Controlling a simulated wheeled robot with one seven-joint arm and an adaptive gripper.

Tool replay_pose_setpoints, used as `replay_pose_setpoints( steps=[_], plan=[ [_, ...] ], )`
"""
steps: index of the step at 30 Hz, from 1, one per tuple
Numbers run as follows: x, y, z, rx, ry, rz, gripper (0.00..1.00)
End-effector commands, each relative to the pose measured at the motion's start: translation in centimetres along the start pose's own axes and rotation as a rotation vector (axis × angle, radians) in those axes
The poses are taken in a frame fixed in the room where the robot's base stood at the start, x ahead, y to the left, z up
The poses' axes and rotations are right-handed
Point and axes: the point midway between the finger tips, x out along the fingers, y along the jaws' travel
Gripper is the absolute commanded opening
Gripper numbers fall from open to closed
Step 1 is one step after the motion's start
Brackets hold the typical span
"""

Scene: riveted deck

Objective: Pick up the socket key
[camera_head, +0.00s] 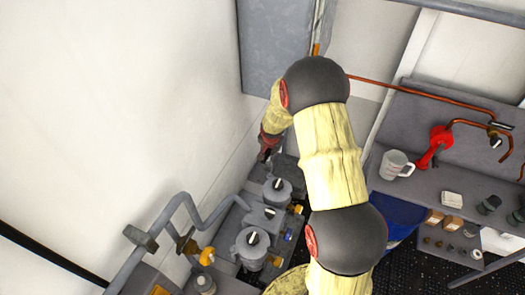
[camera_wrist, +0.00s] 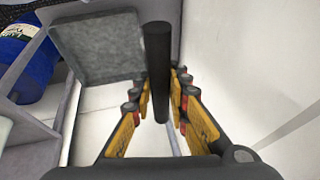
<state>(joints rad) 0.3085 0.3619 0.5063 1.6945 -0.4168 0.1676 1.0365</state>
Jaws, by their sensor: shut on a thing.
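The socket key (camera_wrist: 157,68) shows in the wrist view as a long dark rod between the yellow fingers of my gripper (camera_wrist: 158,88). My gripper is shut on it. In the camera_head view my gripper (camera_head: 264,153) is small and dark at the end of the arm, close to the white wall and above the grey machinery. I cannot make out the key there.
Grey machinery with round caps (camera_head: 252,245) stands below the arm. A shelf on the right holds a white mug (camera_head: 394,165), a red tool (camera_head: 434,147) and small boxes. A blue drum (camera_head: 400,212) stands under it. A grey square plate (camera_wrist: 97,47) is close beside the rod.

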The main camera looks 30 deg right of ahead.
Motion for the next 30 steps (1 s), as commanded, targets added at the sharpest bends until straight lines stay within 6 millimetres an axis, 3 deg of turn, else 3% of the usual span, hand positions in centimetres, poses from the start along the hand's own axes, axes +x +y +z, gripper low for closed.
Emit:
replay_pose_setpoints(
  steps=[10, 17, 24, 30],
  plan=[
    [-2.0, 8.1, -1.1, 0.007, 0.005, -0.001, 0.0],
    [-2.6, 10.5, -1.2, 0.003, 0.003, -0.002, 0.0],
    [-2.9, 14.6, -1.6, 0.002, 0.007, -0.003, 0.0],
    [-3.0, 15.8, -1.6, 0.001, 0.006, -0.004, 0.0]
  ],
)
